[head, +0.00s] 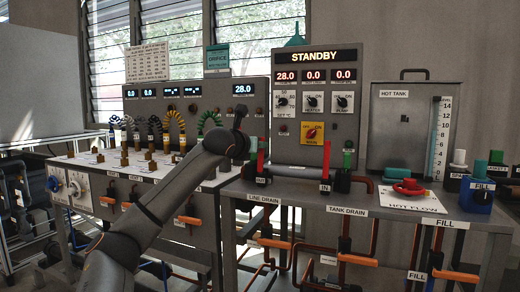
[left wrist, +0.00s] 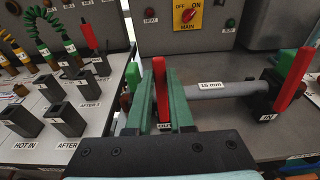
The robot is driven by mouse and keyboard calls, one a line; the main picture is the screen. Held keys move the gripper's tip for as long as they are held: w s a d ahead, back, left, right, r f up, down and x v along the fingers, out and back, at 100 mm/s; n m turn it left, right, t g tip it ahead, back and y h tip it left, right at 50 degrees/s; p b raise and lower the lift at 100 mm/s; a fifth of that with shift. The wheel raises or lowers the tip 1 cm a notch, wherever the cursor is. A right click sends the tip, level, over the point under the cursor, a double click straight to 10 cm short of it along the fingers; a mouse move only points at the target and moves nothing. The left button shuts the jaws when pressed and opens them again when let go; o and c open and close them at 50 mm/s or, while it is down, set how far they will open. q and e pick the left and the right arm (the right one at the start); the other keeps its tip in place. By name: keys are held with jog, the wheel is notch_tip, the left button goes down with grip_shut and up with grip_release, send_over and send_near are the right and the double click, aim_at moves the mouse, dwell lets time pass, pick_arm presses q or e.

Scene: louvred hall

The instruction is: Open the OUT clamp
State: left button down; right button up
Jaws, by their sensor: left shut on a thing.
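The OUT clamp, with its upright red lever (head: 260,163), stands at the left end of a short pipe on the right-hand bench. My left gripper (head: 254,152) reaches it from the left and is shut on the lever. In the left wrist view the red lever (left wrist: 160,84) stands between the green fingers of my left gripper (left wrist: 163,96). The label at its foot is partly hidden between the fingers. The IN clamp (head: 325,172) has a red lever too, which also stands up in the left wrist view (left wrist: 291,80). My right gripper is not in view.
A grey pipe (left wrist: 222,88) marked 15 mm runs between the clamps. Behind it is the control panel reading STANDBY (head: 314,57) with a yellow main switch (head: 312,132). Valve posts and looped hoses (head: 176,124) crowd the left bench. A red valve (head: 408,187) lies right.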

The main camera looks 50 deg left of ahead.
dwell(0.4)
pick_arm(q)
jog(key=c, duration=0.8)
grip_release()
jog(key=shift+s, duration=0.1)
jog(key=b+v, duration=0.2)
jog(key=v, duration=1)
jog(key=shift+s, duration=0.2)
jog(key=shift+d+r, duration=0.1)
